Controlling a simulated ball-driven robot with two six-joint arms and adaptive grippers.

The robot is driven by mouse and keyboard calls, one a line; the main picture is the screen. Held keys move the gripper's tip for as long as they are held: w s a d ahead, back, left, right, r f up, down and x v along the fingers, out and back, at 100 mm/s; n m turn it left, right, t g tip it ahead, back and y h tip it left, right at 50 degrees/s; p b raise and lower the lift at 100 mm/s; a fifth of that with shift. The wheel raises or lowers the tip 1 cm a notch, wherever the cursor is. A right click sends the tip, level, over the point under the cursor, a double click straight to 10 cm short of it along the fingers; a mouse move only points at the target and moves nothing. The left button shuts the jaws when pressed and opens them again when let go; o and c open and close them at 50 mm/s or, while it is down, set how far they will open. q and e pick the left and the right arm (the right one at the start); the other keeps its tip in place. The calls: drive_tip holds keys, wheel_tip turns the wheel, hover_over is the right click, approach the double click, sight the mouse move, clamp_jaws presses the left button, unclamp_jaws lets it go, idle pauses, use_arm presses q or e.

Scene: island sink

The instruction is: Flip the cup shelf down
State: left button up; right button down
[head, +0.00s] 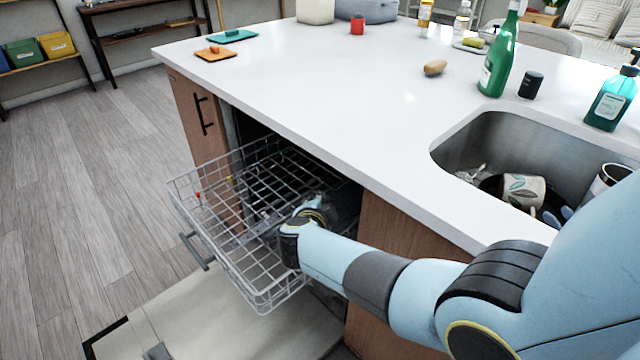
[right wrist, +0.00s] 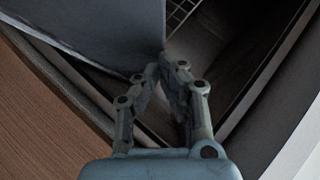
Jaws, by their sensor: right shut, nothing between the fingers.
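The pulled-out wire dish rack (head: 235,265) stands out of the dishwasher under the counter. A dark grey piece (head: 346,203) shows at the rack's right side, partly behind my right wrist; I cannot tell for sure if it is the cup shelf. In the right wrist view a flat grey panel (right wrist: 85,35) fills the upper left, close to the fingers, and may be the same piece. My right gripper (right wrist: 167,68) is shut and empty, its tips beside the panel's lower right corner; I cannot tell if they touch. My left gripper is out of view.
The dishwasher door (head: 170,310) lies open below the rack. The white countertop (head: 330,100) overhangs the opening, close above my right wrist. A wooden cabinet front (head: 385,225) stands right of the opening. A sink (head: 490,135) holding dishes is at the right.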

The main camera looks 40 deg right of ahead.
drive_tip(key=shift+w+r+n+g, duration=0.1)
drive_tip(key=shift+w+n+g, duration=0.25)
drive_tip(key=shift+w, duration=0.2)
drive_tip(key=shift+w+f+g, duration=0.2)
drive_tip(key=shift+w+g, duration=0.1)
drive_tip(key=shift+g, duration=0.05)
drive_tip(key=shift+w+a+f+n+g+b, duration=0.15)
drive_tip(key=shift+w+f+n+g+b, duration=0.5)
drive_tip(key=shift+w+f+g+b, duration=0.4)
drive_tip(key=shift+w+f+t+y+b, duration=0.3)
drive_tip(key=shift+w+f+b, duration=0.35)
drive_tip(key=shift+f+b, duration=0.25)
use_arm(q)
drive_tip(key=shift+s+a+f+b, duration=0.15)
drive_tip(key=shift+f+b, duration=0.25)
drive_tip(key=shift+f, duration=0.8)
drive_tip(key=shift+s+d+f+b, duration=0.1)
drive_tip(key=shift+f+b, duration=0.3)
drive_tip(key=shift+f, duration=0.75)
use_arm(e)
drive_tip(key=shift+w+a+f, duration=0.1)
drive_tip(key=shift+w+f, duration=0.3)
drive_tip(key=shift+f, duration=0.2)
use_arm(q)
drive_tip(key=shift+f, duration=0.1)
